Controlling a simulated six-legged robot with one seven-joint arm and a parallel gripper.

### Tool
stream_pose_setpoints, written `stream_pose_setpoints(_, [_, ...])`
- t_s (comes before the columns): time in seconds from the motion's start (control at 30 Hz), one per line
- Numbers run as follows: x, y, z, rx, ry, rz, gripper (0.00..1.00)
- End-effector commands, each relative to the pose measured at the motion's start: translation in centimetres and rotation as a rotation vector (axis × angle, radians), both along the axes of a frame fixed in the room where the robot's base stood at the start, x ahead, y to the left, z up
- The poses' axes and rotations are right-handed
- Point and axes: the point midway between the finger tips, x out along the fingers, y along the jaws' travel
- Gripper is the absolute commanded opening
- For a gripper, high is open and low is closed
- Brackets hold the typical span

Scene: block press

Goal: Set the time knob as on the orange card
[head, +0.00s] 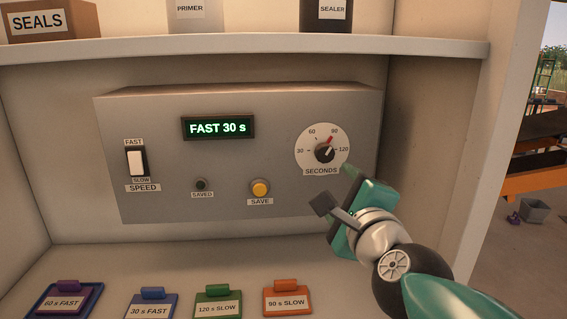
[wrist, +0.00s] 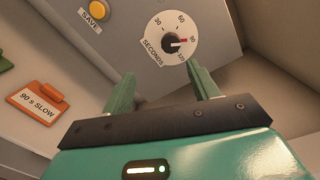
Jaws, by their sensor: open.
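The time knob (head: 325,153) is a dark knob on a white round dial marked SECONDS, at the right of the grey panel. The display (head: 218,128) reads "FAST 30 s". My gripper (wrist: 162,72) is open and empty, below the dial and apart from the knob.
The panel also has a white speed switch (head: 137,163), a dark SAVED lamp (head: 201,185) and a yellow SAVE button (head: 260,188). Purple (head: 63,302), blue (head: 151,307) and green (head: 218,305) cards lie along the front. A shelf (head: 240,48) hangs above; a wall stands at right.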

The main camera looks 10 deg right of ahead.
Motion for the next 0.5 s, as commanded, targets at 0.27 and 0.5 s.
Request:
stream_pose_setpoints(0.27, [-4.1, 3.3, -10.5, -0.916, 0.286, 0.408, 0.60])
stream_pose_setpoints(0.5, [-11.0, 0.5, -19.4, -1.588, 0.555, 0.887, 0.60])
